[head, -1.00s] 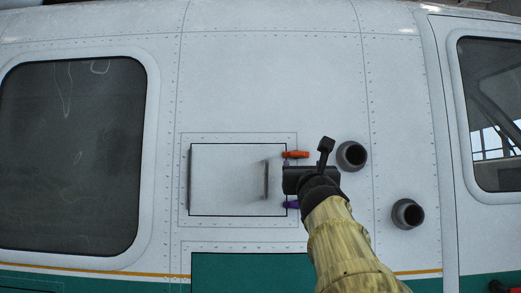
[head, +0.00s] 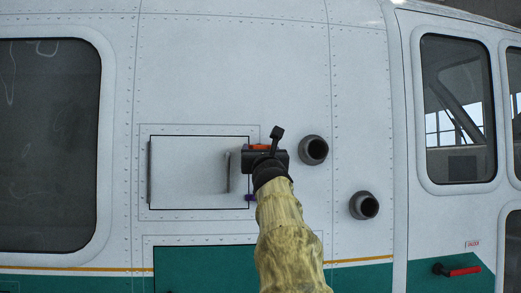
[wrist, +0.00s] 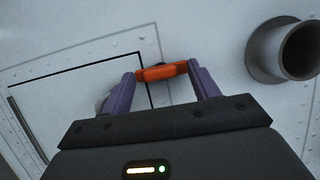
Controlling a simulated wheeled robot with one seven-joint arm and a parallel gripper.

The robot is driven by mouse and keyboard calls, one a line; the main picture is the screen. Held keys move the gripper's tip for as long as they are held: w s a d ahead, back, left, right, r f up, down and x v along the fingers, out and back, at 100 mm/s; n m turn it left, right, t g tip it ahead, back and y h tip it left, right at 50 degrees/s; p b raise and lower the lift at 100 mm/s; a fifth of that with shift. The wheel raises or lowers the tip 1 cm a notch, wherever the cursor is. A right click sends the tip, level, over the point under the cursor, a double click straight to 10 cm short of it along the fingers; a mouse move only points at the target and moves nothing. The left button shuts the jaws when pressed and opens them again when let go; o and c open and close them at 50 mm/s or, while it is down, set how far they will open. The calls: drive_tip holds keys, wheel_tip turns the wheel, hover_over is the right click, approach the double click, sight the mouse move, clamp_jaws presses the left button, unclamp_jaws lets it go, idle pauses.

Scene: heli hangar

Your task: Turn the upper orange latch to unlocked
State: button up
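The upper orange latch (head: 261,147) lies roughly level at the upper right edge of the white hatch panel (head: 190,175). My gripper (head: 265,150) is in front of it and partly hides it in the head view. In the wrist view the orange latch (wrist: 162,72) lies lengthwise between the two purple fingertips of my gripper (wrist: 162,70). The fingers are spread wide, one near each end of the latch. I cannot tell whether they touch it.
Two dark round pipes (head: 314,150) and (head: 364,205) stick out of the hull to the right of my gripper; the nearer one (wrist: 300,48) shows at the wrist view's right. A handle (head: 227,172) stands on the panel. A red door handle (head: 462,271) is at lower right.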

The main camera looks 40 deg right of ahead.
drive_tip(key=c, duration=0.9)
drive_tip(key=shift+o, duration=0.2)
